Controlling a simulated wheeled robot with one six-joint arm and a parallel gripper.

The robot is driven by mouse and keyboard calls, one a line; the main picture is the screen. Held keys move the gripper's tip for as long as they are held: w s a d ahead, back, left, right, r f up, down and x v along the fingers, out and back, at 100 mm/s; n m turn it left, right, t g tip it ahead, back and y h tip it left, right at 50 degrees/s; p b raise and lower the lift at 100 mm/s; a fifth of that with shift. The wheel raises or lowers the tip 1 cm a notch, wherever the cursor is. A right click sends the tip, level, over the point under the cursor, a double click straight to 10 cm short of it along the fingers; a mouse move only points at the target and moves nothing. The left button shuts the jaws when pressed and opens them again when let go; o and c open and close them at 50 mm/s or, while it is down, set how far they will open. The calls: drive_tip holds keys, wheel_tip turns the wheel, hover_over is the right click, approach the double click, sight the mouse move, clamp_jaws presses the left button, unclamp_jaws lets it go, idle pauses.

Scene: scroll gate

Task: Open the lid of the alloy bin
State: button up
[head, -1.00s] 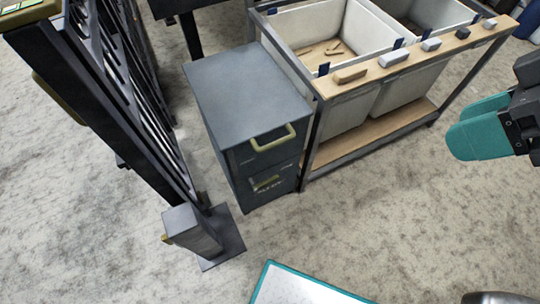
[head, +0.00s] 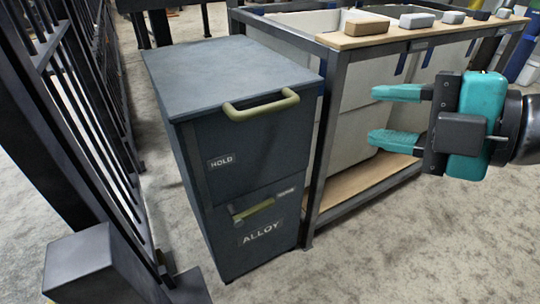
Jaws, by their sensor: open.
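The alloy bin (head: 255,190) is a dark grey upright box, marked HOLD higher up and ALLOY lower on its front. Its flat lid (head: 225,72) is shut on top. An olive bar handle (head: 261,106) sits at the lid's front edge. A second small olive handle (head: 255,209) is lower on the front, above the ALLOY label. My gripper (head: 385,115) is to the right of the bin, in front of the bench, with its teal fingers apart and pointing left. It is empty and does not touch the handle.
A dark barred gate (head: 75,100) stands to the left, with a grey post box (head: 85,262) in front. Carpet in front right is clear.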

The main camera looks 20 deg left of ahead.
sight(273, 109)
drive_tip(key=shift+n+t+y, duration=0.3)
drive_tip(key=shift+n+t, duration=0.1)
drive_tip(key=shift+n, duration=0.2)
drive_tip(key=p+x, duration=0.3)
drive_tip(key=x, duration=0.3)
drive_tip(key=f+p+x, duration=0.1)
drive_tip(key=p+x, duration=0.2)
drive_tip(key=x, duration=0.3)
drive_tip(key=f+p+x, duration=0.1)
drive_tip(key=p+x, duration=0.3)
drive_tip(key=x, duration=0.2)
drive_tip(key=shift+w+d+f, duration=0.1)
drive_tip(key=shift+w+f, duration=0.15)
drive_tip(key=shift+f, duration=0.05)
clamp_jaws()
